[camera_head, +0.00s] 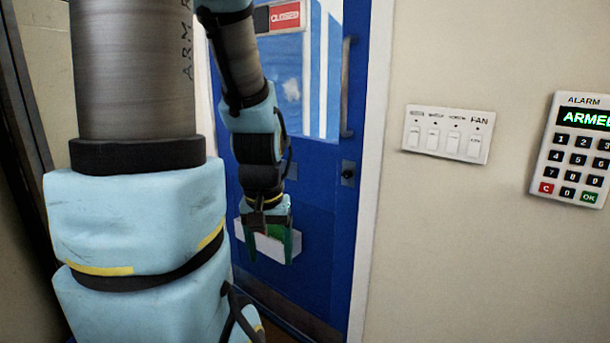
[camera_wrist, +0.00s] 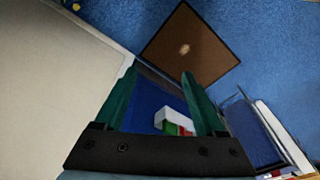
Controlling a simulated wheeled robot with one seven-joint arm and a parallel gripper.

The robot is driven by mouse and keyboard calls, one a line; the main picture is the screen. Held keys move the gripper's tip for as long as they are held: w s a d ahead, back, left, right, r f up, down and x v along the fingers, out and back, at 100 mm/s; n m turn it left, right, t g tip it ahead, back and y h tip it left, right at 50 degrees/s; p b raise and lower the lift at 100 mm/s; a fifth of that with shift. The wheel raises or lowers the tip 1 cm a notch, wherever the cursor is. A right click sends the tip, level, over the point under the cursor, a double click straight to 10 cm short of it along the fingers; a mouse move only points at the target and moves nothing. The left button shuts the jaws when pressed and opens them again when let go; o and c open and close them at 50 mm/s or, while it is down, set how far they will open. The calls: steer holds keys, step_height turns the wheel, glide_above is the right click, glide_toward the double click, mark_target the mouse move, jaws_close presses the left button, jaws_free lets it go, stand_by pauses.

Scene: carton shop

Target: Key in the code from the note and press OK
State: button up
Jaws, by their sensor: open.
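The alarm keypad (camera_head: 573,150) is on the beige wall at the right edge of the head view. Its display (camera_head: 587,119) shows green letters reading "ARMED", cut off at the picture's edge. Below are dark number keys, a red C key (camera_head: 546,188) and a green OK key (camera_head: 589,197). My gripper (camera_head: 272,257) hangs in front of the blue door, well left of the keypad. In the wrist view my gripper (camera_wrist: 158,76) points downward with its two green fingers apart and nothing between them. I see no code note in either view.
The blue door (camera_head: 325,205) has a handle and a red sign (camera_head: 284,16). A switch panel (camera_head: 447,134) lies between door and keypad. The wrist view shows a brown mat (camera_wrist: 200,45) on blue floor (camera_wrist: 280,50).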

jaws_close()
stand_by(0.3)
stand_by(1.0)
